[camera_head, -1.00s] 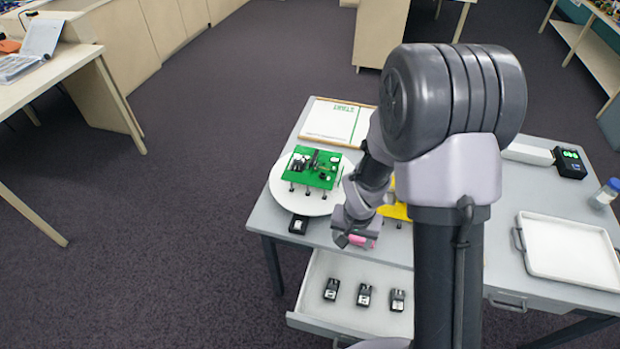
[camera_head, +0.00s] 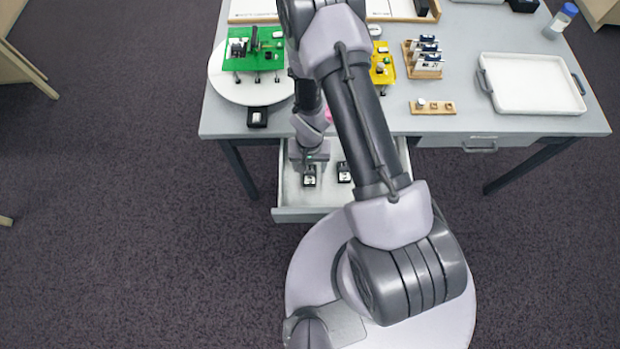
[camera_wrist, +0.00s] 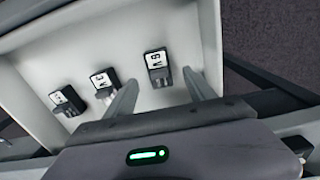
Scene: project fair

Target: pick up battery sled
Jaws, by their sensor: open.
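Several small black modules with white labels sit in an open drawer (camera_head: 290,214); I take them to be battery sleds. The one labelled 9V (camera_wrist: 158,66) lies just ahead of and between my fingertips in the wrist view; it appears as the leftmost module (camera_head: 309,178) in the head view. A 3V module (camera_wrist: 104,84) and a third module (camera_wrist: 68,100) lie left of it in the wrist view. My gripper (camera_wrist: 160,88) is open and empty above the drawer; in the head view my gripper (camera_head: 309,160) partly covers the 9V module.
A green board (camera_head: 253,52) stands on a white round plate (camera_head: 219,82). A similar black module (camera_head: 257,117) sits at the table's front edge. A yellow board (camera_head: 382,68), wooden rack (camera_head: 427,73) and white tray (camera_head: 530,82) stand to the right. Drawer walls surround the modules closely.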

